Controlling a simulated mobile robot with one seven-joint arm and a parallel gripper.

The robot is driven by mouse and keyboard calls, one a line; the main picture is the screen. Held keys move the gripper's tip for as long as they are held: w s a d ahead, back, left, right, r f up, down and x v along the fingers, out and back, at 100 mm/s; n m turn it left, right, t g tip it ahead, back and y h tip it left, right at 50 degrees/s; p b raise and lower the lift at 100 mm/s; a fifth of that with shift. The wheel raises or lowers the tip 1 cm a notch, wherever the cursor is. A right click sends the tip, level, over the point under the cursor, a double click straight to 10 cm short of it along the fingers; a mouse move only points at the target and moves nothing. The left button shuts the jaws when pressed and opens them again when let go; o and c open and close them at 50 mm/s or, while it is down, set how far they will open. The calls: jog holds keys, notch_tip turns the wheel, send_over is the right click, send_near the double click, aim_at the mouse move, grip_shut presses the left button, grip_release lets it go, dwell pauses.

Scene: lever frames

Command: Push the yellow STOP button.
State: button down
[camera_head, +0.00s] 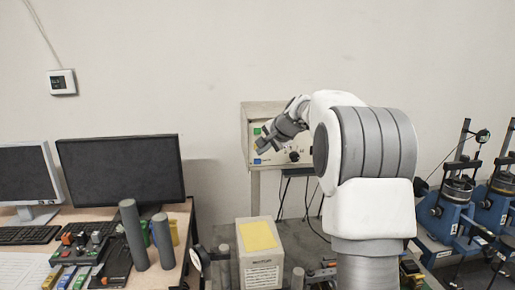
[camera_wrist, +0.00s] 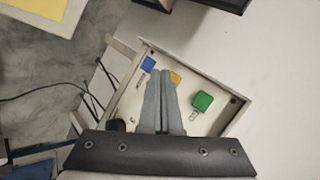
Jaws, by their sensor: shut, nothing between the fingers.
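The control panel (camera_head: 272,109) is a pale box on a stand by the back wall. In the wrist view the panel (camera_wrist: 140,98) appears tilted, with a yellow button (camera_wrist: 175,78) between a blue button (camera_wrist: 149,63) and a green button (camera_wrist: 203,101). My gripper (camera_wrist: 161,72) is shut and empty, its fingertips beside the yellow button and partly covering it. I cannot tell whether they touch it. In the head view my gripper (camera_head: 262,146) is in front of the panel's left part. The green button (camera_head: 257,131) and blue button (camera_head: 257,161) show there.
A black knob (camera_wrist: 115,125) is on the panel, left of the fingers. A desk with a monitor (camera_head: 122,170) and grey cylinders (camera_head: 134,235) is at the left. A box with a yellow top (camera_head: 258,236) stands below the panel. Blue machines (camera_head: 440,217) stand at the right.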

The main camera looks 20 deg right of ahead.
jog(key=shift+w+d+p, duration=0.1)
jog(key=shift+w+p, duration=0.25)
jog(key=shift+w, duration=0.1)
jog(key=shift+w+p, duration=0.35)
dwell(0.6)
jog(key=shift+s, duration=0.15)
jog(key=shift+s+b, duration=0.6)
jog(key=shift+b, duration=0.1)
